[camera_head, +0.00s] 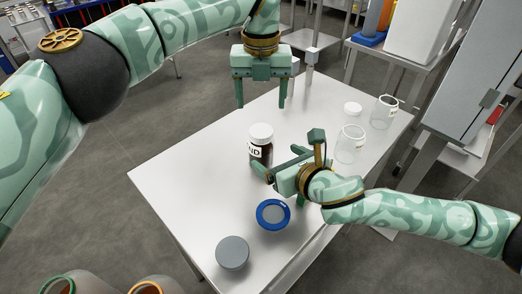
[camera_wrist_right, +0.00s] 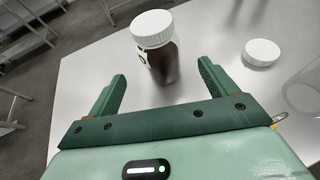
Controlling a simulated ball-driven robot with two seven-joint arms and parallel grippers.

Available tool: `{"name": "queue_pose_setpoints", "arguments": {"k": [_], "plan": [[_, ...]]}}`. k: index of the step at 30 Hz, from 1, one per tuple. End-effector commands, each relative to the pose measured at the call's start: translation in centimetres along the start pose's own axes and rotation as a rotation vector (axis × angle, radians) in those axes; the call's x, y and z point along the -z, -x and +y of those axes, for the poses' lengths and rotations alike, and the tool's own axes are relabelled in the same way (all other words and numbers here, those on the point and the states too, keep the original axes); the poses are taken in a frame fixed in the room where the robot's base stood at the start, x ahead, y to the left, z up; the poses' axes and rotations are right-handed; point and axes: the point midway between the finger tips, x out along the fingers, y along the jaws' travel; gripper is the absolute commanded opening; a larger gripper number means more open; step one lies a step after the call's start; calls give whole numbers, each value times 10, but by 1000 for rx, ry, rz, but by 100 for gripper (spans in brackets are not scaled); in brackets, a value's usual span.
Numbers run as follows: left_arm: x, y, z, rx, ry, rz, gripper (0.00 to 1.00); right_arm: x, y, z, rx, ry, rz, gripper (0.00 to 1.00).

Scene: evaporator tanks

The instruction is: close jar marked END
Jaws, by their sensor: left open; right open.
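A dark brown jar (camera_head: 261,152) with a white label, partly readable as "ND", stands upright on the white table. A white lid (camera_head: 261,131) sits on its mouth; I cannot tell if it is tight. In the right wrist view the jar (camera_wrist_right: 166,62) and lid (camera_wrist_right: 152,28) are ahead, beyond my fingertips. My right gripper (camera_head: 280,162) is open and empty, low beside the jar; its fingers (camera_wrist_right: 162,72) point toward it. My left gripper (camera_head: 261,104) is open and empty, fingers pointing down, above and behind the jar.
Clear glass jars (camera_head: 350,146) (camera_head: 384,112) stand on the right of the table (camera_head: 185,178), near a loose white lid (camera_head: 352,108). A blue-rimmed round item (camera_head: 273,214) and a grey round item (camera_head: 233,252) are at the front. The table's left side is clear.

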Motion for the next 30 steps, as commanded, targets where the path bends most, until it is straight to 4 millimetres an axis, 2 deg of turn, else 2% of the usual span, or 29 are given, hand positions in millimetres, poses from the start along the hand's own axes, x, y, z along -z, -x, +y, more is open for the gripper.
{"name": "queue_pose_setpoints", "arguments": {"k": [9, 15, 21, 29, 30], "plan": [[0, 0, 0, 0, 0, 0, 69, 0, -63, 0, 1, 0, 0, 85], [0, 0, 0, 0, 0, 0, 69, 0, -90, 0, 1, 1, 0, 85], [0, 0, 0, 0, 0, 0, 69, 0, -100, 0, 0, 1, 0, 85], [0, 0, 0, 0, 0, 0, 69, 0, -100, 0, 0, 1, 0, 85], [0, 0, 0, 0, 0, 0, 69, 0, -100, 0, 0, 1, 0, 79]]}}
